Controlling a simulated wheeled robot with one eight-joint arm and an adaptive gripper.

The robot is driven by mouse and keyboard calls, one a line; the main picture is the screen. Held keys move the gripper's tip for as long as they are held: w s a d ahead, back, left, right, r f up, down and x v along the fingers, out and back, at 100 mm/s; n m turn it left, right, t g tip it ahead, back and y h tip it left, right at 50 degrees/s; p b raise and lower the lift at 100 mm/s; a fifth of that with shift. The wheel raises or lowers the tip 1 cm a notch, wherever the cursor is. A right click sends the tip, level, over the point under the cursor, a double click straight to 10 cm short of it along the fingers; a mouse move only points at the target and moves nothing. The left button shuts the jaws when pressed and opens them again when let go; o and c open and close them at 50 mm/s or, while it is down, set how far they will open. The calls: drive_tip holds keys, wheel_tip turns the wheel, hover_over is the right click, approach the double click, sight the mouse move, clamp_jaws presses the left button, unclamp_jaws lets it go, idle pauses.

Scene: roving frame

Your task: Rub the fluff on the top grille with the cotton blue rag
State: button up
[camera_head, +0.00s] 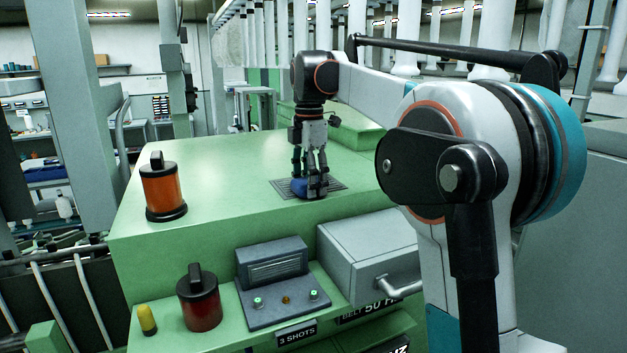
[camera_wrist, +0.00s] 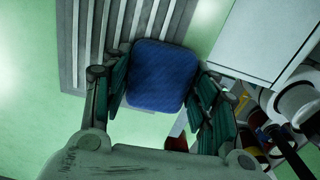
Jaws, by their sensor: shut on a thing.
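The top grille (camera_head: 334,184) is a dark slatted panel on the flat green machine top. In the wrist view the grille (camera_wrist: 82,40) shows as grey slats behind the rag. The blue rag (camera_head: 306,188) is a compact pad between my fingers, low over the grille's near-left part; it also fills the middle of the wrist view (camera_wrist: 160,75). My gripper (camera_head: 311,180) points down and is shut on the rag, and its fingers show on both sides of it in the wrist view (camera_wrist: 162,92). I cannot tell whether the rag touches the slats. No fluff can be made out.
An orange lantern-like canister (camera_head: 163,190) stands on the machine top at left. A dark red canister (camera_head: 200,300), a control box (camera_head: 275,280) and a grey drawer unit (camera_head: 365,255) sit on the lower front ledge.

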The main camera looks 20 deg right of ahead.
drive_tip(key=shift+w+a+p, duration=0.15)
drive_tip(key=shift+w+p, duration=0.4)
drive_tip(key=shift+w, duration=0.55)
drive_tip(key=shift+w+r+p, duration=0.15)
drive_tip(key=shift+w+p, duration=1.05)
drive_tip(key=shift+w, duration=0.85)
drive_tip(key=shift+w+p, duration=0.95)
drive_tip(key=shift+w, duration=0.55)
drive_tip(key=shift+w+f, duration=0.2)
drive_tip(key=shift+w, duration=0.2)
